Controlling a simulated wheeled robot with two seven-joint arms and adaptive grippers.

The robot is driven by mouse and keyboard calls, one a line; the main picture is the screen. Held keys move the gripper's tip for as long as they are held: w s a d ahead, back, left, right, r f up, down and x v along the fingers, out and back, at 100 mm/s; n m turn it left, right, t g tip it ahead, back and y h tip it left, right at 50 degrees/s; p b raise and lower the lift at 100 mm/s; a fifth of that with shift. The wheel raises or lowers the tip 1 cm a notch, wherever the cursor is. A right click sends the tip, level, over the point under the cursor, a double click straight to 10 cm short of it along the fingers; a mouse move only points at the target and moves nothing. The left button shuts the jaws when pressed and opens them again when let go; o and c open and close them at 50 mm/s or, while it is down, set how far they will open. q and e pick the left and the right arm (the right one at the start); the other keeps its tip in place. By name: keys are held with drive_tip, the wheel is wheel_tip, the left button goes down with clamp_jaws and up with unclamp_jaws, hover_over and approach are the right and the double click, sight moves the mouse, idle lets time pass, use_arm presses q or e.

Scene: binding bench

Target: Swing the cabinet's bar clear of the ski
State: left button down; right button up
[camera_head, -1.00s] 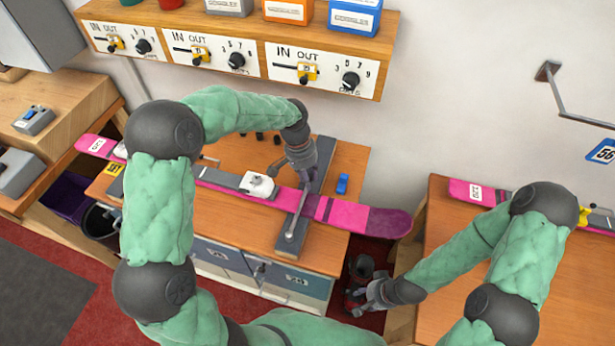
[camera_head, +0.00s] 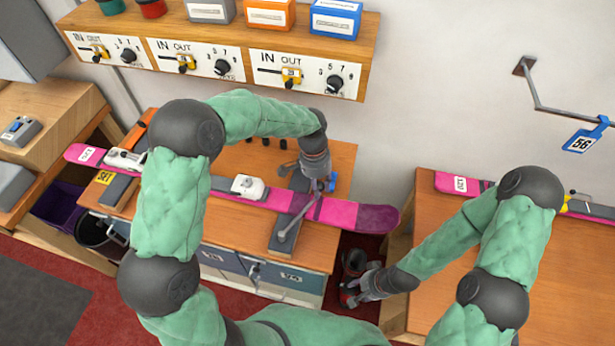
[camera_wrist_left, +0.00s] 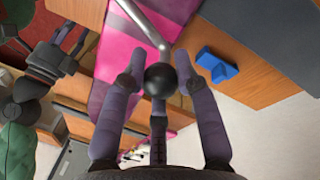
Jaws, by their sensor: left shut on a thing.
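The pink ski (camera_head: 365,216) lies across the wooden cabinet (camera_head: 240,160), its dark right tip overhanging the edge. The metal bar (camera_head: 297,222) rises from a dark support near the cabinet's front and slants right across the ski. It also shows over the pink in the left wrist view (camera_wrist_left: 143,22). My left gripper (camera_head: 318,176) is shut on the bar's black ball knob (camera_wrist_left: 160,80), above the ski's far side.
A small blue block (camera_head: 331,183) sits close to my left gripper on the cabinet top. A white binding piece (camera_head: 247,186) is on the ski. A shelf (camera_head: 300,92) hangs above.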

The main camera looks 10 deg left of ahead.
use_arm(q)
drive_tip(key=s+d+m+p, duration=0.1)
drive_tip(key=s+d+m, duration=0.2)
drive_tip(key=s+d+m+y+p, duration=0.1)
drive_tip(key=s+d+m, duration=0.1)
drive_tip(key=s+d, duration=0.1)
drive_tip(key=shift+d+m+g, duration=0.1)
drive_tip(key=shift+m+g, duration=0.3)
drive_tip(key=s+d+m+y+p, duration=0.1)
drive_tip(key=s+d+m+p, duration=0.1)
drive_tip(key=s+m+p, duration=0.2)
drive_tip(key=shift+s+d+m, duration=0.4)
drive_tip(key=shift+s+m, duration=1.3)
drive_tip(key=shift+s, duration=1.4)
drive_tip(key=shift+f, duration=0.1)
drive_tip(key=c, duration=0.9)
unclamp_jaws()
drive_tip(key=shift+w, duration=0.1)
drive_tip(key=r, duration=0.4)
drive_tip(key=w+r, duration=0.1)
drive_tip(key=r, duration=0.3)
drive_tip(key=w+r, duration=0.1)
drive_tip(key=r, duration=0.3)
drive_tip(key=shift+d, duration=0.3)
